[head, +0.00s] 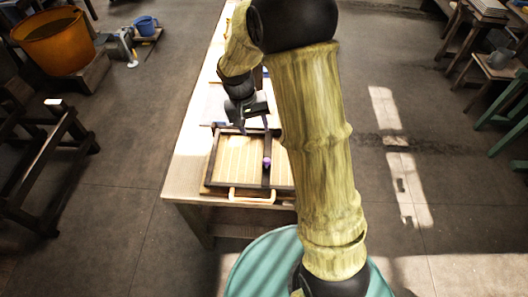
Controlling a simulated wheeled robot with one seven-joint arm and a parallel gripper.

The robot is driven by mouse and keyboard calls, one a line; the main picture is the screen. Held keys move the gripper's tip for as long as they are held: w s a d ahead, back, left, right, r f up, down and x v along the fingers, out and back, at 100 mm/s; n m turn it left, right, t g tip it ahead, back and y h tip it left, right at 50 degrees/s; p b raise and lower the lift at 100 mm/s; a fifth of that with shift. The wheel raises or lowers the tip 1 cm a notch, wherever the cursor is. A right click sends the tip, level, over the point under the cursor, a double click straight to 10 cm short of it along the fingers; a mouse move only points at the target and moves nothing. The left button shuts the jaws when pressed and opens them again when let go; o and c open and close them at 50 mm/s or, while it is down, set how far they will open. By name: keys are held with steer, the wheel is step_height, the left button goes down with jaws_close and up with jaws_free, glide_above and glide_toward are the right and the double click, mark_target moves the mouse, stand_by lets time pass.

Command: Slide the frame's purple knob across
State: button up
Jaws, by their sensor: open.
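The frame (212,160) is a dark-edged tray-like mould with a pale slatted bed, lying on the workbench in the head view. A dark bar crosses it lengthwise, and the small purple knob (267,161) sits on that bar, right of the frame's middle. A pale handle (252,196) sticks out of the frame's near side. My gripper (255,126) is open above the frame's far edge, beyond the knob and apart from it. My arm hides the frame's right side.
The long pale workbench (183,180) runs away from me, with its left strip clear. An orange tub (55,45) and a blue bucket (145,25) stand at the far left. A dark wooden rack (45,160) stands on the left floor. Stools and tables (490,65) are at the right.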

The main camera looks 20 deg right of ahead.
steer(key=shift+s, duration=0.15)
steer(key=p, duration=0.3)
glide_toward(265, 159)
steer(key=f, duration=0.3)
steer(key=d+f, duration=0.1)
steer(key=f, duration=0.2)
steer(key=d+f, duration=0.1)
steer(key=f, duration=0.2)
steer(key=shift+s+f, duration=0.15)
steer(key=shift+f, duration=0.15)
jaws_close()
